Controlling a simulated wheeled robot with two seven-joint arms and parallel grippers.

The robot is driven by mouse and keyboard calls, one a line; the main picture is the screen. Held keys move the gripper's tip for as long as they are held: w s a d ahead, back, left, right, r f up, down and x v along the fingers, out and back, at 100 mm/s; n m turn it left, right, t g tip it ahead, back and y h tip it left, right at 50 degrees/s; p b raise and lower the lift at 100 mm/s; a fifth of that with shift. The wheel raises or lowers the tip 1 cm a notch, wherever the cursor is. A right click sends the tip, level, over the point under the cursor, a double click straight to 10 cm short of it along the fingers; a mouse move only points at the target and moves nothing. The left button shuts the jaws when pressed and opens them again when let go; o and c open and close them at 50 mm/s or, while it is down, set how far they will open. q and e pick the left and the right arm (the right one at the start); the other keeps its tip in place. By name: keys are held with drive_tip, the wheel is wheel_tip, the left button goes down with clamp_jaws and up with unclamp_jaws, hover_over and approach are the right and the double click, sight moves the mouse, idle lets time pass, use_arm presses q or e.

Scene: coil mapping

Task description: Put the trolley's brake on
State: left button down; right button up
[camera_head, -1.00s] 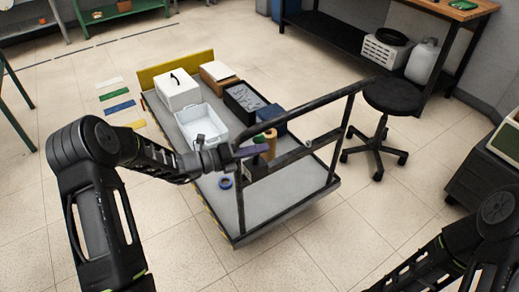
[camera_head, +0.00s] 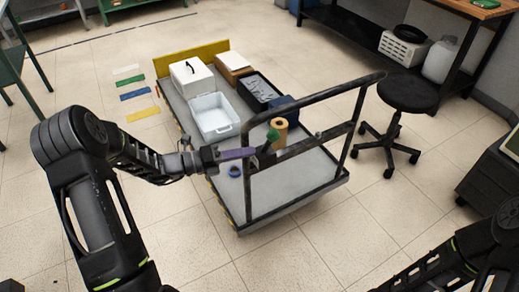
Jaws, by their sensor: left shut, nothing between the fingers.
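The flatbed trolley (camera_head: 290,185) stands in the middle of the head view, with its dark tubular handle frame (camera_head: 352,92) on the near right side. A dark lever with a green end (camera_head: 272,135) shows at the frame's lower crossbar, probably the brake lever. My left gripper (camera_head: 247,154) is shut and empty, its purplish fingers pointing right. Its tips are just left of the lever in the picture; I cannot tell whether they touch. My right arm enters at the lower right, and its gripper is out of view.
The trolley carries a white box (camera_head: 190,78), a white bin (camera_head: 213,117), a dark tray (camera_head: 258,90), a yellow-brown roll (camera_head: 280,130) and a blue tape ring (camera_head: 234,171). A black stool (camera_head: 407,95) stands to the right, near a workbench. The floor in front is clear.

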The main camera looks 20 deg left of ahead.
use_arm(q)
drive_tip(key=shift+s+a, duration=0.2)
drive_tip(key=shift+a, duration=0.1)
idle(0.4)
drive_tip(key=s+d+f+m+g+y, duration=0.2)
drive_tip(key=s+f+m+g+y, duration=0.25)
drive_tip(key=s+f+m, duration=0.6)
drive_tip(key=s+d+f+m+g+y, duration=0.2)
drive_tip(key=s+f+m+g+y, duration=0.4)
drive_tip(key=f+m, duration=0.65)
drive_tip(key=s+d+f+m+h+p, duration=0.1)
drive_tip(key=s+d+m+p, duration=0.1)
drive_tip(key=s+d+m, duration=0.8)
drive_tip(key=d+m, duration=0.3)
drive_tip(key=d, duration=0.2)
drive_tip(key=shift+s+f+m+t, duration=0.15)
drive_tip(key=shift+f+m+t, duration=0.15)
drive_tip(key=shift+m+t, duration=0.1)
